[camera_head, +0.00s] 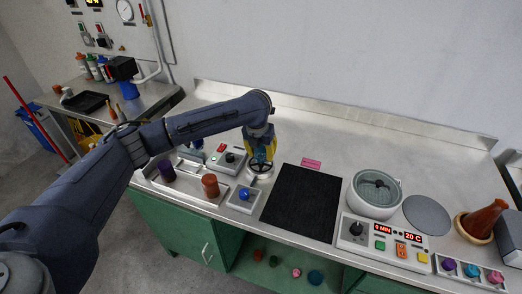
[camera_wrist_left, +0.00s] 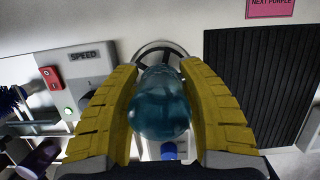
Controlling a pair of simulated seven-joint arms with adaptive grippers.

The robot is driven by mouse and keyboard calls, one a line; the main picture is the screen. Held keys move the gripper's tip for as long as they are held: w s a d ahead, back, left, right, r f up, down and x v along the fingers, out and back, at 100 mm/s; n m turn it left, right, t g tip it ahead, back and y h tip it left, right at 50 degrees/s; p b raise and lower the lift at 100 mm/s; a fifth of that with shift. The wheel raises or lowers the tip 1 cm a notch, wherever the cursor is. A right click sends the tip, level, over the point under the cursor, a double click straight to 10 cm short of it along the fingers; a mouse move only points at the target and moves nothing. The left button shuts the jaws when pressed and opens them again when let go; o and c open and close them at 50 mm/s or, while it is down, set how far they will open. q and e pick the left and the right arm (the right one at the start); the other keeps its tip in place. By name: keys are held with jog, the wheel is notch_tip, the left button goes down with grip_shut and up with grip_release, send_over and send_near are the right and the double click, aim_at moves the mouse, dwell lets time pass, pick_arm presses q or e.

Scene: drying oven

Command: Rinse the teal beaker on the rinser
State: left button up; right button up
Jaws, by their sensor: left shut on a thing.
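The teal beaker (camera_wrist_left: 160,103) is between the yellow fingers of my left gripper (camera_wrist_left: 163,105), which is shut on it. In the head view my left gripper (camera_head: 260,150) points down over the round rinser (camera_head: 260,172), and the beaker is mostly hidden there. In the left wrist view the rinser's dark spoked ring (camera_wrist_left: 160,50) shows behind the beaker. I cannot tell whether the beaker touches the rinser. A box with a blue knob (camera_head: 244,193) sits just in front of the rinser. My right gripper is not in view.
A black ribbed mat (camera_head: 302,202) lies right of the rinser, with a pink label (camera_head: 311,163) behind it. A tray holds a purple vessel (camera_head: 166,170) and a brown-red vessel (camera_head: 210,186) at the left. A speed-control box (camera_head: 228,159) stands close left. A white round bath (camera_head: 375,194) stands further right.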

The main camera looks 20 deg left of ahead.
pick_arm(q)
jog(key=shift+r, duration=1.4)
